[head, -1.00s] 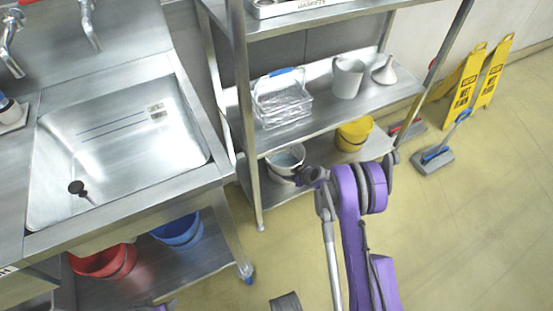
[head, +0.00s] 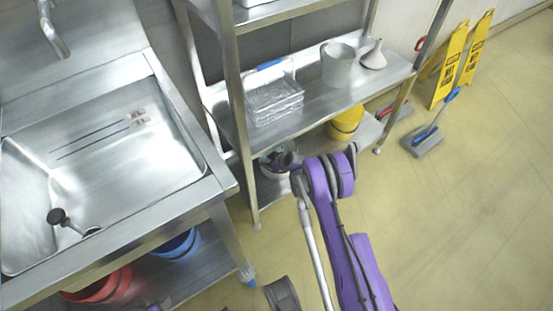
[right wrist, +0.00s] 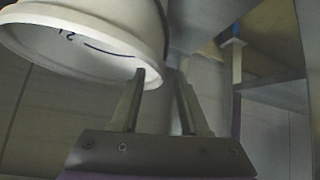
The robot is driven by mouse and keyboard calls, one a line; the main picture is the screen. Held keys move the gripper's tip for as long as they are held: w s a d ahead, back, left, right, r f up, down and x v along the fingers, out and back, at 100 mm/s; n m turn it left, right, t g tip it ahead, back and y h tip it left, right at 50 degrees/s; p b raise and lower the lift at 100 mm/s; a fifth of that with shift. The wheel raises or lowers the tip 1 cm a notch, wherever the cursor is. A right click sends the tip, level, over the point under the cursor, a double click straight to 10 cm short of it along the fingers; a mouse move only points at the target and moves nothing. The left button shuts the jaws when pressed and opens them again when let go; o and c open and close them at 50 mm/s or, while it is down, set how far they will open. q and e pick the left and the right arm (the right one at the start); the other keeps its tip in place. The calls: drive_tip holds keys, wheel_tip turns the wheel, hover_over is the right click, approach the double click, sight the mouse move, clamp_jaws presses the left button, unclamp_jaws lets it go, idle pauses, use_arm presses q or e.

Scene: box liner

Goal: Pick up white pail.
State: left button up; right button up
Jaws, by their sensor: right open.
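The white pail (head: 270,190) stands on the bottom shelf of the metal rack, partly hidden behind my right gripper and arm in the head view. My right gripper (head: 284,160) is at the pail's top. In the right wrist view its fingers (right wrist: 161,76) are apart, with the left fingertip overlapping the rim's edge and the right one beside the pail. Whether the finger touches the rim I cannot tell. My left gripper is not in view.
The shelf above (head: 312,98) hangs close over the pail and holds a wire basket (head: 272,98), a white jug (head: 338,66) and a funnel (head: 373,57). A yellow pail (head: 345,124) stands right on the bottom shelf.

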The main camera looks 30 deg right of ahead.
sight(263, 161)
drive_tip(key=b+x, duration=0.1)
drive_tip(key=x, duration=0.3)
drive_tip(key=shift+f, duration=0.1)
clamp_jaws()
idle(1.2)
